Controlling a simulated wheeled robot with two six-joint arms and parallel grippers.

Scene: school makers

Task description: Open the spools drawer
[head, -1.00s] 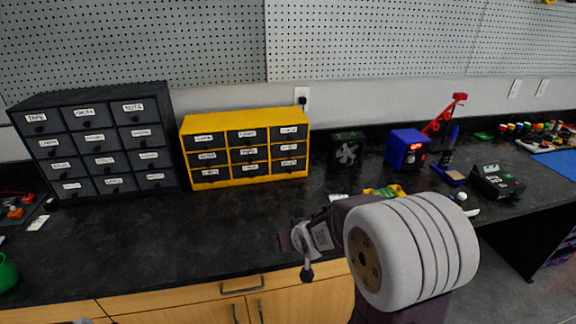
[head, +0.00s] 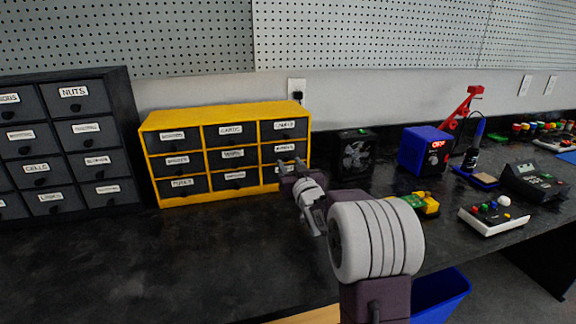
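The yellow cabinet (head: 225,116) stands at the back of the black counter. It has three rows of dark drawers with white labels, and the drawers I can see look shut. Most labels are too small to read surely, so I cannot tell which drawer is the spools one. My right gripper (head: 292,168) is in front of the cabinet's lower right drawers and partly hides the bottom right one. Its two fingers look spread apart with nothing between them. I cannot tell whether they touch a handle. My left gripper is not in view.
A dark drawer cabinet (head: 125,128) stands at the left. A black fan box (head: 355,155), a blue box (head: 420,150), a yellow item (head: 424,203) and a white controller (head: 493,217) are to the right. The counter (head: 170,250) in front of the yellow cabinet is clear.

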